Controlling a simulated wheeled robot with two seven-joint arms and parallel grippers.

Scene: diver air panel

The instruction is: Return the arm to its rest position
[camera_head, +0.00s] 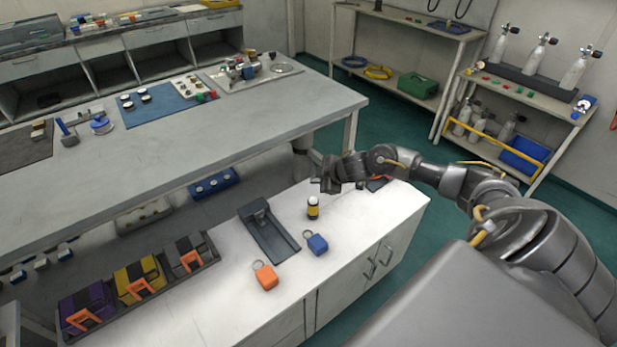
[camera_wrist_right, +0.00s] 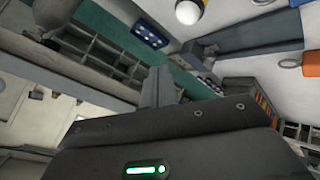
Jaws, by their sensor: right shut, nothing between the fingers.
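My right arm comes in from the right in the head view, and its gripper (camera_head: 328,174) hangs over the far right end of the white cabinet top (camera_head: 357,211). The right gripper is shut and empty. In the right wrist view its dark shut fingers (camera_wrist_right: 158,88) stick up past the gripper body. A small yellow and black cylinder (camera_head: 313,208) stands upright on the cabinet top in front of the gripper, apart from it. A red item (camera_head: 378,182) lies partly hidden behind my right arm. My left gripper is not in view.
A dark grey tray (camera_head: 270,231), a blue tagged block (camera_head: 317,244) and an orange tagged block (camera_head: 265,276) lie on the cabinet top. A rack (camera_head: 205,264) holds purple, yellow and grey packs. A long grey bench (camera_head: 240,130) stands behind; a shelf with bottles (camera_head: 520,88) stands right.

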